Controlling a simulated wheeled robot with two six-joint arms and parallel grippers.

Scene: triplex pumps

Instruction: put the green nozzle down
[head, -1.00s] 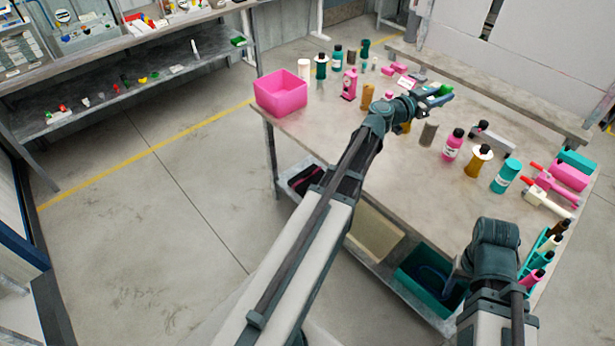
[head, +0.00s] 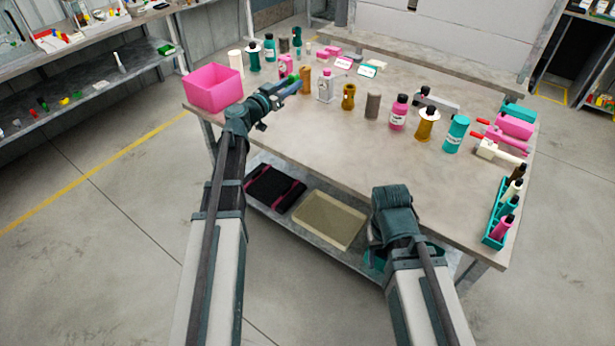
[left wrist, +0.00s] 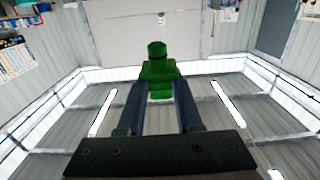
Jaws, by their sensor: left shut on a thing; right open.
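The green nozzle (left wrist: 157,75) stands upright between the finger ends of my left gripper (left wrist: 160,98) in the left wrist view. My left gripper is shut on it. In the head view, the left gripper (head: 286,86) is over the back left part of the table (head: 320,140), just right of the pink box (head: 208,92) and near the gold bottle (head: 305,80). Green shows at its tip (head: 291,77). My right gripper (head: 378,240) is folded down near the table's front edge, open and empty; its fingers are mostly hidden.
Several bottles stand in a row across the table, including a white one (head: 325,87), a pink one (head: 399,113) and a teal one (head: 456,134). A teal rack (head: 493,228) stands at the right edge. The front middle of the table is clear.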

